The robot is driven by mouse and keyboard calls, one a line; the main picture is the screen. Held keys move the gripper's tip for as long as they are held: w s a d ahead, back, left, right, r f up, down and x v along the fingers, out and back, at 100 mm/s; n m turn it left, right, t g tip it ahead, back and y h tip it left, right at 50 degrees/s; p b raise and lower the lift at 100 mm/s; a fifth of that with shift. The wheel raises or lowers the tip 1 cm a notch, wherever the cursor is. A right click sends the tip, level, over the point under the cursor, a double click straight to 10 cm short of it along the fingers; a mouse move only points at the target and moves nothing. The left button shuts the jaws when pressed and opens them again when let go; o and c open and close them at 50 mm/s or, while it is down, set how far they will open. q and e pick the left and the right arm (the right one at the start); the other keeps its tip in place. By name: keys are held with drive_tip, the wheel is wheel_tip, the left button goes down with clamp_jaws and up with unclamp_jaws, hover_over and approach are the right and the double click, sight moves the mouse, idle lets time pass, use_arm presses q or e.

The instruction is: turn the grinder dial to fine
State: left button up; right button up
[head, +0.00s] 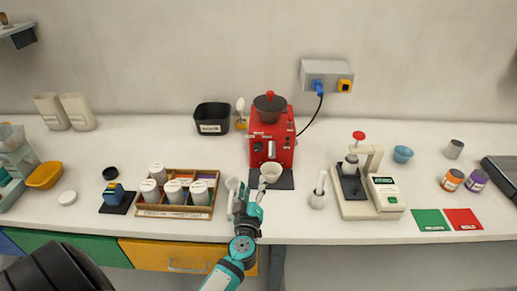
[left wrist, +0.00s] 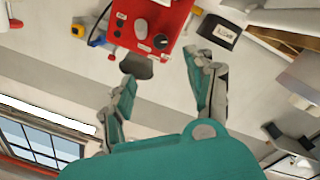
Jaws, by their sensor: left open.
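The red grinder (head: 283,128) stands at the back middle of the counter, with a dark hopper (head: 270,103) on top. In the left wrist view it appears upside down at the top (left wrist: 178,12). A black round dial (left wrist: 160,42) and a silver knob (left wrist: 141,28) are on its front; the dial's setting is too small to read. My left gripper (head: 247,188) is open and empty, in front of the grinder and below its front panel. Its spread fingers also show in the left wrist view (left wrist: 160,68), apart from the grinder. My right gripper is not in view.
A white cup (head: 271,172) stands at the grinder's front, close to my left gripper. A black bin (head: 212,117) stands behind left.

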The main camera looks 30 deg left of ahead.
sight(258, 149)
use_arm(q)
drive_tip(key=b+x, duration=0.2)
drive_tip(key=x, duration=1.5)
drive_tip(key=shift+w+a+r, duration=0.1)
drive_tip(key=shift+w+a, duration=0.05)
drive_tip(key=c, duration=0.8)
clamp_jaws()
